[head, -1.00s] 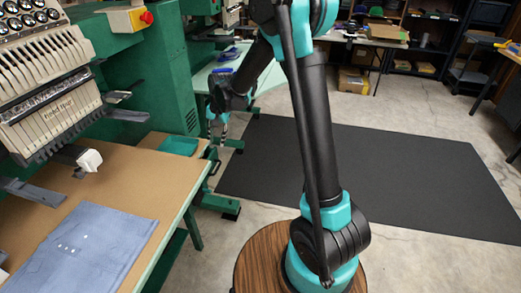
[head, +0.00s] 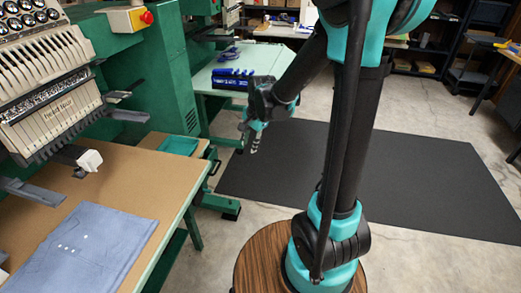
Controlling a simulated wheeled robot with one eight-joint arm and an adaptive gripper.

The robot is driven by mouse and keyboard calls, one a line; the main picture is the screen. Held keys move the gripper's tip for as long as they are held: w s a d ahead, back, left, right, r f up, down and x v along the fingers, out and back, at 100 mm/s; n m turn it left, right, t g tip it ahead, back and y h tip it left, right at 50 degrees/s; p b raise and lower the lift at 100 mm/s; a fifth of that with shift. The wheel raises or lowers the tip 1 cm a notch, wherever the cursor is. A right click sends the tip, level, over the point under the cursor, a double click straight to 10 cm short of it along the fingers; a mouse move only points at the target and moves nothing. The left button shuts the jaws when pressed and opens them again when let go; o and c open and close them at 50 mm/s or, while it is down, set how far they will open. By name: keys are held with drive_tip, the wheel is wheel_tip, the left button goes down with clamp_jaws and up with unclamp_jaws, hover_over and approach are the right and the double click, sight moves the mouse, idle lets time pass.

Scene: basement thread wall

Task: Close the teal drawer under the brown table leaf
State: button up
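The teal drawer (head: 179,145) shows as a shallow open-topped teal tray at the far right end of the brown table leaf (head: 135,185). Its inside is visible from above, so it stands at least partly open. My gripper (head: 251,146) hangs pointing down, to the right of the drawer and apart from it, in front of the dark floor mat. Its fingers are small and seen from behind, so I cannot tell whether they are open. I see nothing held in it.
A green embroidery machine (head: 150,80) stands behind the leaf. Folded blue cloth (head: 85,245) lies on the leaf. A pale-topped table (head: 215,75) behind holds a blue rack (head: 232,78). The black floor mat (head: 400,175) to the right is clear.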

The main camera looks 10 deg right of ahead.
drive_tip(key=shift+s+d+f+m, duration=0.15)
drive_tip(key=shift+s+d+m, duration=0.4)
drive_tip(key=shift+s+d, duration=0.35)
drive_tip(key=shift+s+d+f+m, duration=0.1)
drive_tip(key=shift+s+d+m, duration=0.45)
drive_tip(key=shift+s+d, duration=0.35)
drive_tip(key=shift+c, duration=0.4)
